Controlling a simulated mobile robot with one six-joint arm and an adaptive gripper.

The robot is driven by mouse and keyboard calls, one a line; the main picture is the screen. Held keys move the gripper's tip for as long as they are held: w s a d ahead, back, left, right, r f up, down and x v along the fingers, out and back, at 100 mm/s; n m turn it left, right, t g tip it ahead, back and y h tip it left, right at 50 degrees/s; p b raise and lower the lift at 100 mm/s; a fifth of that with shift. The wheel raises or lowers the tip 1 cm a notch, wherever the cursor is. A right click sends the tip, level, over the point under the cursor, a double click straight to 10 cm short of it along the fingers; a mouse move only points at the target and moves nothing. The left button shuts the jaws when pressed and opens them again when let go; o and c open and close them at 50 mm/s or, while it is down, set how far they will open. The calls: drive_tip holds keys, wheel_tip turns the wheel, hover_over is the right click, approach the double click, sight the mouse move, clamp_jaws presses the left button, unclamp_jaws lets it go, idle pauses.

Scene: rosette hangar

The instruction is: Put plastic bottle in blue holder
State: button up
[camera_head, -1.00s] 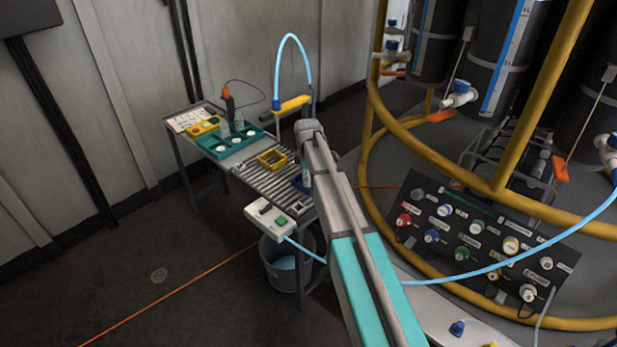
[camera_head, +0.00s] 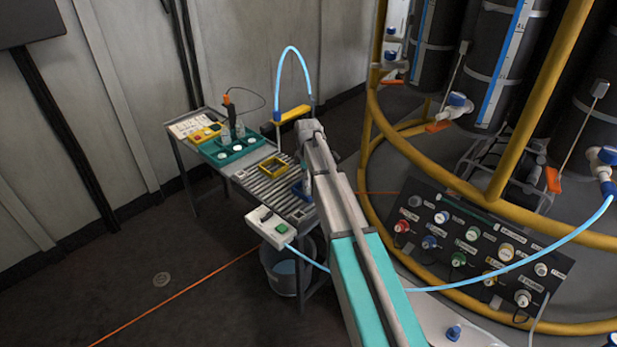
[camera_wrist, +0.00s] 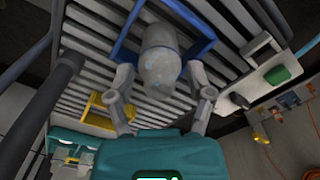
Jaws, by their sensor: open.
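A pale, cloudy plastic bottle (camera_wrist: 160,68) shows in the middle of the wrist view, its lower part over the blue holder. The blue holder (camera_wrist: 202,46) is an open rectangular frame on the grey slatted rack; in the head view it (camera_head: 297,190) is partly hidden by my arm. My gripper (camera_wrist: 160,78) is open, with one finger on each side of the bottle and gaps visible. I cannot tell whether the bottle's base rests inside the frame. In the head view my gripper (camera_head: 306,180) is over the holder and the bottle is not clear.
A yellow holder (camera_head: 270,177) sits on the slats to the left. Beyond it is a teal tray (camera_head: 218,152) with white round items. A control box with a green button (camera_head: 270,226) is at the front edge. A yellow bar (camera_head: 292,114) with a blue hose stands behind.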

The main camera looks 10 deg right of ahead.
drive_tip(key=shift+r+p, duration=4)
drive_tip(key=shift+r, duration=0.35)
drive_tip(key=s+m, duration=1.4)
drive_tip(key=s, duration=1.5)
drive_tip(key=shift+s+d+m, duration=0.15)
drive_tip(key=shift+d+m, duration=0.15)
